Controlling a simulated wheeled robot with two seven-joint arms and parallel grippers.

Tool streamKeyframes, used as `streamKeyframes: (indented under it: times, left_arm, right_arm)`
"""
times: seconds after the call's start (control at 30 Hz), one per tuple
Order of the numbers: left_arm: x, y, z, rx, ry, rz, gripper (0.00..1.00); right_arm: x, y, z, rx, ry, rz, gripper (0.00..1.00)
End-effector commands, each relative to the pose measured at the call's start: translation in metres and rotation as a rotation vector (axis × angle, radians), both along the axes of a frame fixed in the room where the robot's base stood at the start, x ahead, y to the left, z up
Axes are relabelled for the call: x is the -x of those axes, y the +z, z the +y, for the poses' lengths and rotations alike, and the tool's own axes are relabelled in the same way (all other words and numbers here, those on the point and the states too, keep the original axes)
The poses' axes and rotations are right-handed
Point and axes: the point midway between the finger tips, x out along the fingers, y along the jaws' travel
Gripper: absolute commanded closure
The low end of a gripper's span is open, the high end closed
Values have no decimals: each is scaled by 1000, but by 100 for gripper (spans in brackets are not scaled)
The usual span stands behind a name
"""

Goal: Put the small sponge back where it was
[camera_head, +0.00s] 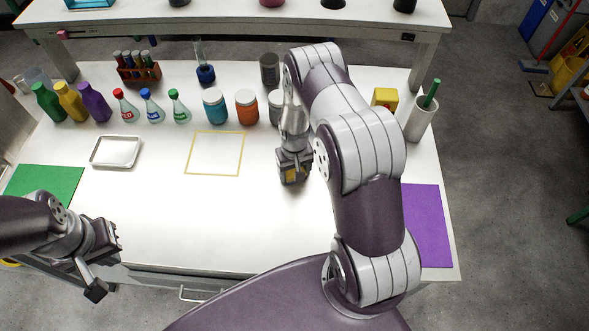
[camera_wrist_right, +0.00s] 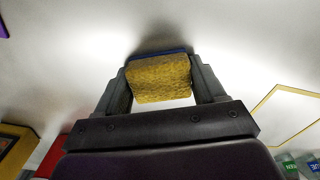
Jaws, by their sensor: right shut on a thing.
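The small sponge (camera_wrist_right: 158,79) is yellow with a blue edge on its far side. In the right wrist view it sits between the two fingers of my right gripper (camera_wrist_right: 160,85), which is shut on it. In the head view a bit of the sponge's yellow (camera_head: 291,177) shows at the fingertips of the right gripper (camera_head: 294,178), low over the white table, right of the yellow square outline (camera_head: 241,155). I cannot tell whether the sponge touches the table. My left gripper (camera_head: 108,268) is open and empty near the table's front left.
Several bottles and flasks (camera_head: 151,106) line the back, with a grey jar (camera_head: 270,69) behind. A yellow block (camera_head: 384,97) and a white cup (camera_head: 421,118) stand back right. A metal tray (camera_head: 116,152), green mat (camera_head: 45,183) and purple mat (camera_head: 428,225) lie around. The front middle is clear.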

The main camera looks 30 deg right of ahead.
Motion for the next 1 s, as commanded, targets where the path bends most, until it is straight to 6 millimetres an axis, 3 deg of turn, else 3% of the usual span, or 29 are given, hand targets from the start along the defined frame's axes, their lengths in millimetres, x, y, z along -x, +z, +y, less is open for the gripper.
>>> streamKeyframes:
  times: [0.5,0.53,0.6,0.87,1.0]
  left_arm:
    - [0,-11,0,0,0,0,100]
    - [0,-11,0,0,0,0,100]
    - [0,-12,0,0,0,0,100]
    - [0,-12,0,0,0,0,100]
    - [0,3,0,0,0,0,100]
  right_arm:
    - [2,-15,1,-1,0,5,69]
    - [3,-15,1,-1,0,6,24]
    - [4,-17,1,-2,-1,9,5]
    - [5,-17,2,-3,-1,11,5]
    - [6,-1,2,-3,-1,13,5]
